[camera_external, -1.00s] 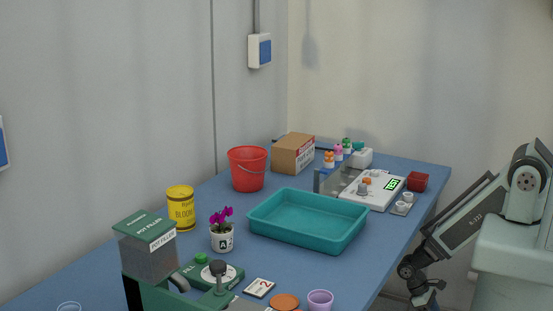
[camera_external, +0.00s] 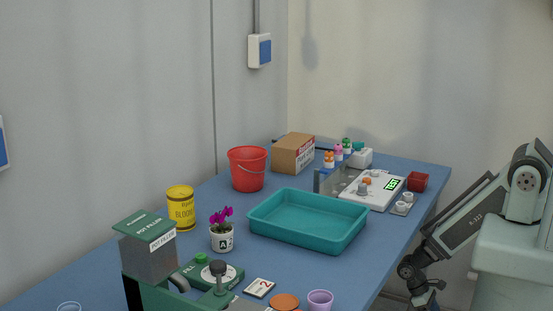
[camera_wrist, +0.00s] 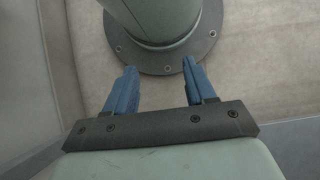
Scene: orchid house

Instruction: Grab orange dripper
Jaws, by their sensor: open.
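A small bottle with orange on it (camera_external: 328,160), likely the orange dripper, stands at the back of the blue table, left of similar pink (camera_external: 338,152) and green (camera_external: 347,146) ones. The panel in front of it partly hides its surroundings. My gripper (camera_wrist: 159,68) is open and empty in the wrist view, with its two blue fingers apart and my own base beyond them. In the external view it hangs low at the right, off the table's edge and far from the bottles, its tips cut off by the frame.
A cardboard box (camera_external: 293,154) and red bucket (camera_external: 247,170) stand left of the bottles. A white device with a green display (camera_external: 380,198) sits in front of them. A teal tray (camera_external: 308,232) fills mid-table. A red container (camera_external: 417,182) stands near the right edge.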

